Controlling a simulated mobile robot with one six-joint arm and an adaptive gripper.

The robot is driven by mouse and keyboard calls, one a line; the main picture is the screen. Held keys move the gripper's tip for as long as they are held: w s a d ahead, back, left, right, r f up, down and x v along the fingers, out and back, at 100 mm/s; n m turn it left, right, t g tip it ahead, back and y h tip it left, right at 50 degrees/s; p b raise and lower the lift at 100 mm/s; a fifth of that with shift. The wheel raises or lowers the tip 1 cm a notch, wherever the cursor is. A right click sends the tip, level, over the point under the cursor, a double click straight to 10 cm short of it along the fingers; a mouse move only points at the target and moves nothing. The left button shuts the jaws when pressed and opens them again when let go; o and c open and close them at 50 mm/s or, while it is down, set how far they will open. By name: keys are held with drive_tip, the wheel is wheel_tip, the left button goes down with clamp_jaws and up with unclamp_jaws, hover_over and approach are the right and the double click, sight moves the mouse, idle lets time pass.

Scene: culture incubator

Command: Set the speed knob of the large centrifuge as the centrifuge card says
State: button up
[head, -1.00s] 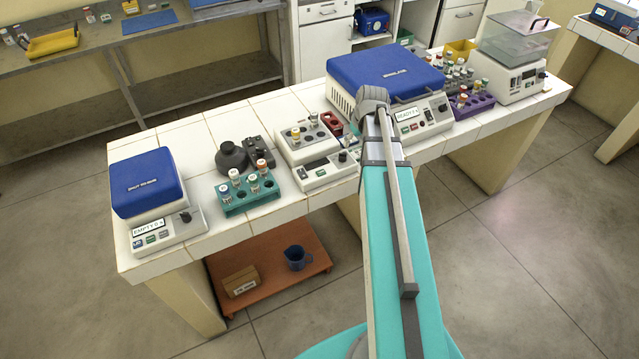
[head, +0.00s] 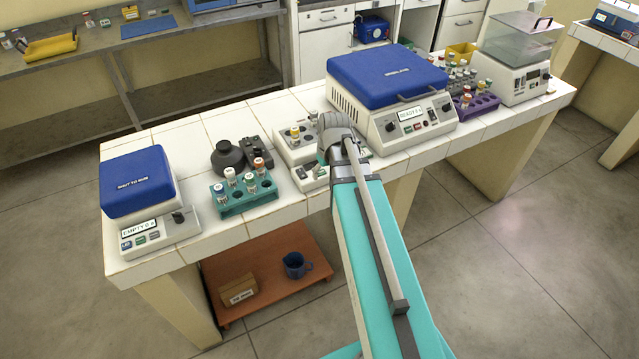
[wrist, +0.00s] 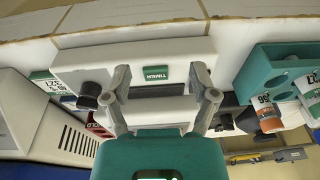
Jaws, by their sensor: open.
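The large centrifuge (head: 385,80) stands on the tiled bench, its blue lid shut. Its front panel has a lit display (head: 411,115) reading READY and small buttons. A dark round knob (head: 391,127) sits at the panel's left and another dark control (head: 446,107) at its right; their markings are too small to read. In the wrist view its vented side (wrist: 60,132) shows at lower left. My gripper (wrist: 161,82) is open and empty, over a white device (wrist: 135,58) labelled TIMER with a black knob. I cannot make out a centrifuge card.
A small centrifuge (head: 140,185) with a blue lid stands at the bench's left end. A teal tube rack (head: 244,195) and a dark round-based device (head: 230,157) stand between. A purple rack (head: 478,107) and a clear-lidded device (head: 515,60) are at right. Floor before the bench is clear.

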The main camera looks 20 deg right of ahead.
drive_tip(key=shift+s+a+f+b, duration=0.25)
drive_tip(key=shift+a+f, duration=0.1)
drive_tip(key=shift+a, duration=0.2)
drive_tip(key=shift+s+a+f+b, duration=0.2)
drive_tip(key=shift+s+a+f, duration=0.1)
drive_tip(key=shift+a, duration=0.2)
drive_tip(key=s+a+g, duration=0.1)
drive_tip(key=s+a, duration=0.5)
drive_tip(key=a, duration=0.4)
drive_tip(key=shift+s+a+m+g+h, duration=0.3)
drive_tip(key=shift+s+a+m+g, duration=0.05)
drive_tip(key=shift+m+g, duration=0.05)
drive_tip(key=shift+f, duration=0.1)
idle(0.5)
drive_tip(key=shift+d, duration=0.1)
